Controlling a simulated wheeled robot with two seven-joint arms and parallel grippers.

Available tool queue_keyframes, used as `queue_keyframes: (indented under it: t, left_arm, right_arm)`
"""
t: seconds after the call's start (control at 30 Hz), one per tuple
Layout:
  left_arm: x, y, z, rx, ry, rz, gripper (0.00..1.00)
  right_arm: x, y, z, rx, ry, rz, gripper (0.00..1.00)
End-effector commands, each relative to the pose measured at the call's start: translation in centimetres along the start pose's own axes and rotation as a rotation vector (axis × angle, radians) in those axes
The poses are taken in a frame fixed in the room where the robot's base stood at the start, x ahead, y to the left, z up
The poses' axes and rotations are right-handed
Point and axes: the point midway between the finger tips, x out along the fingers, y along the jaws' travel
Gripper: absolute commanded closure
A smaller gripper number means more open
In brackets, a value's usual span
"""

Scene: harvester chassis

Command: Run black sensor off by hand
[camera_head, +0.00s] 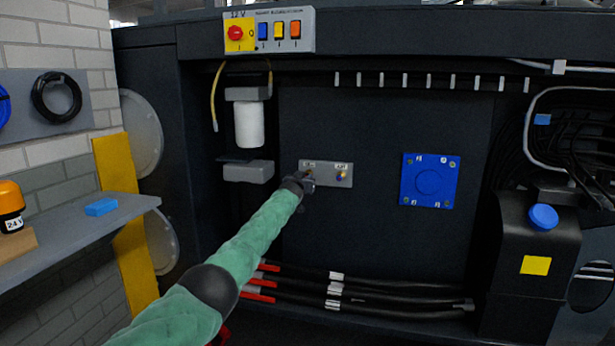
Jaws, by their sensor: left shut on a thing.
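A small grey plate (338,177) with two labelled positions is mounted on the dark chassis wall. My left gripper (307,181) is at the plate's left position, shut on the black sensor there. The gripper hides most of that sensor, so I cannot tell how it sits in the plate. My green-sleeved left arm reaches up from the lower left. My right gripper is not in view.
A blue square cover (430,181) is to the right of the plate. A white filter (249,125) hangs to the left. Black hoses (370,293) with red ends run below. A switch panel (269,32) is above, and a grey shelf (75,226) stands at the left.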

Motion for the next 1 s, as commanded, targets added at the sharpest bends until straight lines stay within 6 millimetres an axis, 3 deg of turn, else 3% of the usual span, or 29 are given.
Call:
queue_keyframes:
  t: [0.17,0.27,0.6,1.0]
  left_arm:
    - [-0.11,0.03,0.14,-0.011,-0.002,0.0,1.0]
    - [-0.13,0.12,0.11,-0.11,-0.003,0.0,1.0]
    - [-0.21,0.21,0.36,-0.704,-0.003,0.0,1.0]
    - [-0.3,0.25,0.17,-1.315,-0.005,-0.001,1.0]
  right_arm:
    - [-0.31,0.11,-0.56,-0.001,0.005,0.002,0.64]
    - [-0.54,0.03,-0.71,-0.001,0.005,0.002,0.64]
    - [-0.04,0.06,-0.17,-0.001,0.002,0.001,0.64]
    - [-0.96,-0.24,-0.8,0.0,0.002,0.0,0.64]
